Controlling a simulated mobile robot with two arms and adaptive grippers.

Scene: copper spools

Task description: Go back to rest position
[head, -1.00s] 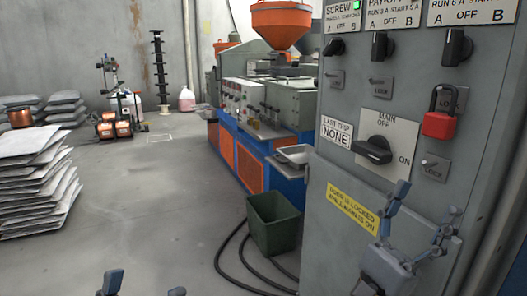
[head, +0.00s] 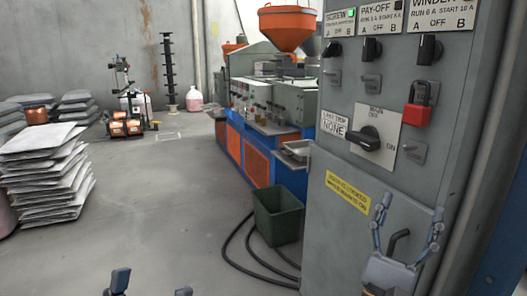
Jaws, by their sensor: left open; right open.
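My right gripper (head: 408,222) is at the lower right, in front of the grey control cabinet (head: 335,248). The cabinet carries black rotary switches, with the main switch (head: 370,141) below the row, and a red padlock (head: 417,115) on a lock plate.
A green bin (head: 279,214) stands left of the cabinet, with black cables on the floor beside it. The blue and orange machine (head: 256,162) is behind. Stacked sacks (head: 45,165) stand at left. Copper spools (head: 127,127) are farther back. The middle floor is clear.

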